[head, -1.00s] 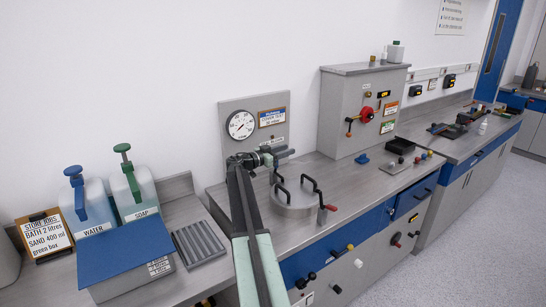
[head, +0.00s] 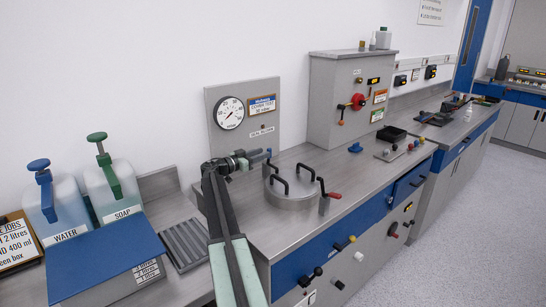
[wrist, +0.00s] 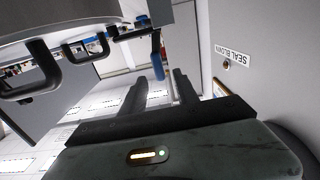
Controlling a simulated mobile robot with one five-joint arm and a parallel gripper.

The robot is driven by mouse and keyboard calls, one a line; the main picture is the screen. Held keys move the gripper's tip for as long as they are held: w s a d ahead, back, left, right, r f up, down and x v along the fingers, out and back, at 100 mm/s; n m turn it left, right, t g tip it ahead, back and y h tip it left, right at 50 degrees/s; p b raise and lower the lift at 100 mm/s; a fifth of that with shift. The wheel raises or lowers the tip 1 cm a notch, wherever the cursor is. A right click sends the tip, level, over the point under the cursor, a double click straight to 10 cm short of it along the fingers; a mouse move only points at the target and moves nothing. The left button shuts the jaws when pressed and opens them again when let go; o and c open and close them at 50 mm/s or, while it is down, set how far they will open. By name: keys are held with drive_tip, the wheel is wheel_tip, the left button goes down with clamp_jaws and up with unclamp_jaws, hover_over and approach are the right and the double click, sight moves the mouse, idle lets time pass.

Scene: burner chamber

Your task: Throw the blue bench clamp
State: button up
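A blue upright handle (wrist: 157,55), seemingly the blue bench clamp, hangs from a grey part in the wrist view. It lies just beyond and between the fingertips of my gripper (wrist: 159,78), which is open with nothing between its fingers. I cannot tell whether it touches a finger. In the head view my gripper (head: 243,160) is at the back left of the round lidded vessel (head: 292,195), below the gauge panel. A small bluish part shows at its end there, but the clamp's base is hidden. The vessel carries black loop handles and a red-handled clamp (head: 334,195) at its right.
The gauge panel (head: 270,128) stands close behind my gripper. A grey control cabinet (head: 330,90) with a red knob stands to the right. A small blue object (head: 355,147) sits before it. A blue-lidded box (head: 110,250) and soap bottle (head: 112,190) are at left.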

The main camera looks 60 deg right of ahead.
sight(271, 150)
drive_tip(key=x, duration=0.8)
drive_tip(key=shift+a, duration=0.1)
clamp_jaws()
drive_tip(key=shift+f, duration=0.1)
drive_tip(key=shift+s, duration=0.15)
idle(0.9)
drive_tip(key=shift+w+a, duration=0.1)
drive_tip(key=shift+w, duration=0.15)
